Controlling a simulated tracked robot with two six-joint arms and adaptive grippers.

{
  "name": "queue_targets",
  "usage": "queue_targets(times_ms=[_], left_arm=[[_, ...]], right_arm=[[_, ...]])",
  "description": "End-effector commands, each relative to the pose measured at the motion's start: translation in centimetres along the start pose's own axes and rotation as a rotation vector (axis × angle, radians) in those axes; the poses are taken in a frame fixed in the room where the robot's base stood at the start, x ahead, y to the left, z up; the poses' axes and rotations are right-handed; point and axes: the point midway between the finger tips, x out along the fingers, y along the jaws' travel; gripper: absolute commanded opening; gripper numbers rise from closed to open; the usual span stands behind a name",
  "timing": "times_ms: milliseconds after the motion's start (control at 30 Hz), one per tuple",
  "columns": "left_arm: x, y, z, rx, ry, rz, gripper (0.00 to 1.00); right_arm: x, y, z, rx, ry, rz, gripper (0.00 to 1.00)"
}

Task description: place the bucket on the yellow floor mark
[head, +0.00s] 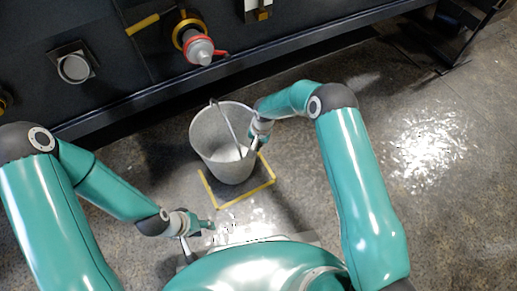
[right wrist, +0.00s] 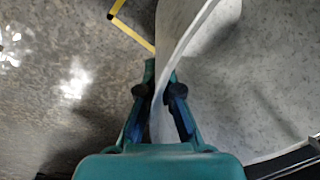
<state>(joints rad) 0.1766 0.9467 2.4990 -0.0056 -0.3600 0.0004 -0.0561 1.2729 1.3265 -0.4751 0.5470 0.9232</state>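The grey bucket (head: 208,135) is in the middle of the head view, its mouth facing up and its handle lying across the opening. The yellow floor mark (head: 247,194) is a square outline. Its lines show below and to the right of the bucket's base, and the bucket hides its far part. I cannot tell whether the base touches the floor. My right gripper (head: 254,147) is at the bucket's right rim. In the right wrist view its fingers (right wrist: 164,92) close on the bucket's wall (right wrist: 230,80). My left gripper (head: 200,238) is open and empty, apart from the bucket.
The dark compactor front (head: 120,60) runs along the back, with a red-and-grey connector (head: 199,48) above the bucket and a round fitting (head: 74,68) to the left. A corner of the floor mark (right wrist: 133,32) shows in the right wrist view. Floor at the right is clear.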

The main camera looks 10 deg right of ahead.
Motion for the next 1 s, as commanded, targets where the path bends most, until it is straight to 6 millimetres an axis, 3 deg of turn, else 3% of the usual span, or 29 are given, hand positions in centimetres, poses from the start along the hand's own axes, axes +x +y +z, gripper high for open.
queue_targets(times_ms=[133, 500, 700, 1000], left_arm=[[0.8, -0.3, 0.0, 0.000, 0.000, 0.000, 0.40], [0.9, -0.3, 0.0, 0.000, 0.000, 0.000, 0.40], [0.9, -0.3, 0.0, 0.000, 0.000, 0.000, 0.40], [0.8, -0.3, 0.0, 0.000, 0.000, 0.000, 0.40]], right_arm=[[1.9, 0.1, -0.1, 0.001, 0.003, -0.003, 0.00], [2.2, 0.2, -0.1, 0.001, 0.004, -0.004, 0.00], [2.3, 0.3, 0.0, 0.000, -0.001, 0.000, 0.31], [2.2, 0.3, 0.0, 0.001, -0.001, 0.000, 0.31]])
